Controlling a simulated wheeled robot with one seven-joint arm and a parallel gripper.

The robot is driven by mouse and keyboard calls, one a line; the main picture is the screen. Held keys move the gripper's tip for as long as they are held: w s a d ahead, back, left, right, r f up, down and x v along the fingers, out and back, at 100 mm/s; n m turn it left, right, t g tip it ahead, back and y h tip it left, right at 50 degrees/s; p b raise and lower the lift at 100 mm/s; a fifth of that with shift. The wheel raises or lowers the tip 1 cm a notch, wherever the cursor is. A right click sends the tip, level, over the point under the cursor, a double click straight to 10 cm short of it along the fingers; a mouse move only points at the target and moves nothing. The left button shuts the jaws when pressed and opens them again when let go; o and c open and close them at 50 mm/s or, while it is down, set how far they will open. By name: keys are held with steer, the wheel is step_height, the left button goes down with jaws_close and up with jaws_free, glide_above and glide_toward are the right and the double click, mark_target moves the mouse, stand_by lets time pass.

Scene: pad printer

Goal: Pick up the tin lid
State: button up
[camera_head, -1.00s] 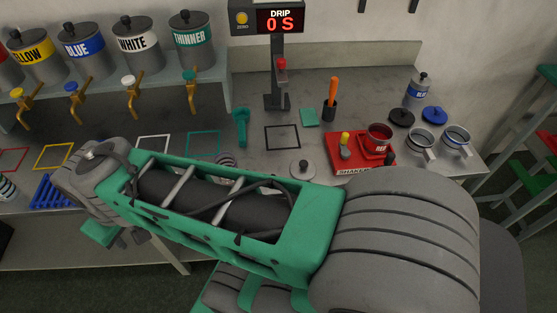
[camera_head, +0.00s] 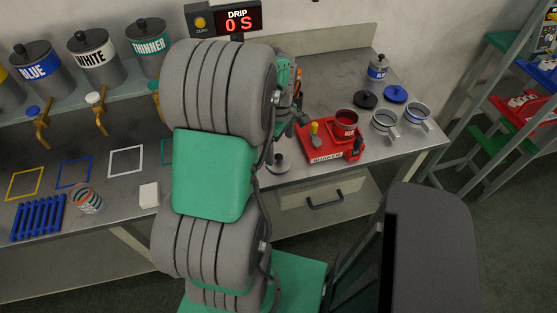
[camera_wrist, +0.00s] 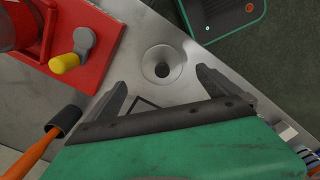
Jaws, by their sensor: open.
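The tin lid, a round grey disc with a dark knob, lies flat on the metal counter in the head view (camera_head: 279,164), partly hidden by my arm. It also shows in the wrist view (camera_wrist: 162,62), knob facing the camera. My gripper (camera_wrist: 161,78) is open and empty. In the wrist view its two dark fingers point towards the lid, one to each side, with the lid around and just beyond the tips. No contact is visible, and the height gap cannot be told. In the head view my arm hides most of the gripper.
The red shaker (camera_head: 320,148) with a red tin (camera_head: 346,122) stands close right of the lid. Black (camera_head: 366,99) and blue (camera_head: 397,93) lids and two cups stand farther right. An orange-handled tool in a dark holder (camera_wrist: 63,122) is near my gripper. The counter's front edge is close.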

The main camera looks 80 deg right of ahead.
mark_target(279, 156)
step_height(279, 156, down, 6)
steer(key=shift+w+a+f+p, duration=0.1)
steer(key=shift+a+f+p, duration=0.1)
steer(key=shift+p, duration=0.45)
steer(key=shift+c, duration=0.4)
steer(key=c, duration=1.3)
steer(key=shift+r, duration=0.15)
